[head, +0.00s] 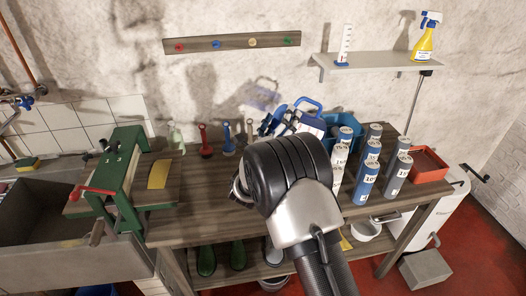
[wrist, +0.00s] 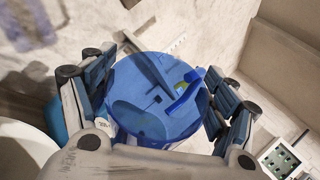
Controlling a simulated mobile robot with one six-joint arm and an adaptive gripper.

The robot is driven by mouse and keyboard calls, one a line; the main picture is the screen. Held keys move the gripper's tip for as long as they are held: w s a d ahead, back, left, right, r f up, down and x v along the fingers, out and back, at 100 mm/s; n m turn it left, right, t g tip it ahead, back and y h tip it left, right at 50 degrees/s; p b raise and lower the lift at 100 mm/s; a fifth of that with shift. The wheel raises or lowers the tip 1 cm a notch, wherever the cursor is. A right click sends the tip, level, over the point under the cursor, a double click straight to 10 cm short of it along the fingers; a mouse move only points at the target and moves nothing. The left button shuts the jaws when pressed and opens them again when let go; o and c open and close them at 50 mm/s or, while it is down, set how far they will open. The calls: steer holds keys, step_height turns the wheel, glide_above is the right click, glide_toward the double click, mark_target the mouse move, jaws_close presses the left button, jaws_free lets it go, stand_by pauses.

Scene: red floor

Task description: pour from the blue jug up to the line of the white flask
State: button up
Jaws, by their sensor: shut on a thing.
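The blue jug (wrist: 150,112) fills the middle of the wrist view, with its round blue top facing the camera and a raised blue part on its right. My gripper (wrist: 160,95) is shut on it, one finger at each side. In the head view my gripper (head: 284,122) is partly behind my wrist, above the bench, beside a blue-handled, pale-sided vessel (head: 312,121) that looks like the jug. I cannot make out the white flask for certain; my arm covers part of the bench. The jug's fill level cannot be told.
Several numbered blue, grey and white cylinders (head: 367,172) stand close to the right of my wrist. A red tray (head: 430,167) is at the bench's right end. A green press (head: 123,165) stands left. A shelf (head: 375,64) holds a measuring cylinder (head: 346,44) and a yellow spray bottle (head: 424,42).

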steer(key=shift+d+r, duration=0.1)
steer(key=shift+r, duration=0.1)
steer(key=shift+a+r, duration=0.1)
steer(key=shift+a, duration=0.1)
steer(key=shift+d+r, duration=0.1)
steer(key=shift+s+n+t, duration=0.1)
steer(key=shift+n+t, duration=0.2)
steer(key=shift+a+r+n+t+y+b, duration=0.15)
steer(key=shift+a+n+t+y+b, duration=0.25)
steer(key=shift+n, duration=0.3)
stand_by(1.7)
